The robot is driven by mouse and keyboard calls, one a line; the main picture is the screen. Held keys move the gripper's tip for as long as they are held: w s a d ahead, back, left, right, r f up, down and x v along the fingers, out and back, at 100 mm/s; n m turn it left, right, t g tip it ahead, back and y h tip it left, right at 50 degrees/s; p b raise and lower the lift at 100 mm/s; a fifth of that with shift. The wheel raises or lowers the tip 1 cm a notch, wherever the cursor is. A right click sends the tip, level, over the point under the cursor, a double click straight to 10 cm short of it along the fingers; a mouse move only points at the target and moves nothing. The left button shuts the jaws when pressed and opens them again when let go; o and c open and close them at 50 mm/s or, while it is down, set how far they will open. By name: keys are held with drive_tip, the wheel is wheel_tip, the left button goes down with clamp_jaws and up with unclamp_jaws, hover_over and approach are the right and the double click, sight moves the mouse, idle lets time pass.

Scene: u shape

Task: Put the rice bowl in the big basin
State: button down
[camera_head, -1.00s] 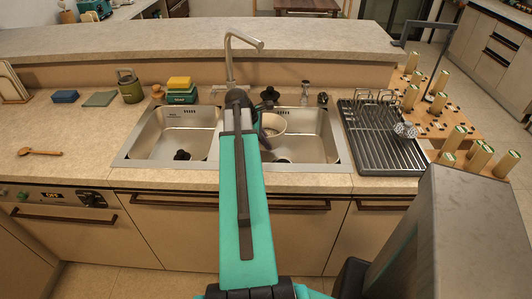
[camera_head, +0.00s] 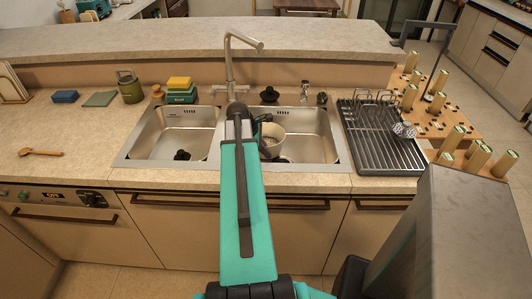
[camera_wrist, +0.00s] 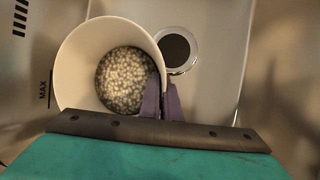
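The rice bowl (camera_head: 271,143) is a pale, round bowl over or in the right-hand, wider basin (camera_head: 314,140) of the double sink. In the wrist view the bowl (camera_wrist: 80,62) holds a clump of pale grains and is seen from above. My gripper (camera_wrist: 160,98) has its purple fingers close together at the bowl's right rim, one inside and one outside, pinching the wall. In the head view my arm hides most of the gripper. The basin's round drain (camera_wrist: 176,48) shows beside the bowl. I cannot tell whether the bowl touches the basin floor.
The narrower left basin (camera_head: 180,135) has a dark drain. The tap (camera_head: 231,65) rises behind the divider. Sponges (camera_head: 180,88) and a green canister (camera_head: 130,86) stand behind left.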

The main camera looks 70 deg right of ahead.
drive_tip(key=shift+f, duration=0.4)
drive_tip(key=c, duration=2)
unclamp_jaws()
drive_tip(key=shift+f, duration=0.1)
drive_tip(key=b+v, duration=0.1)
drive_tip(key=v, duration=1.1)
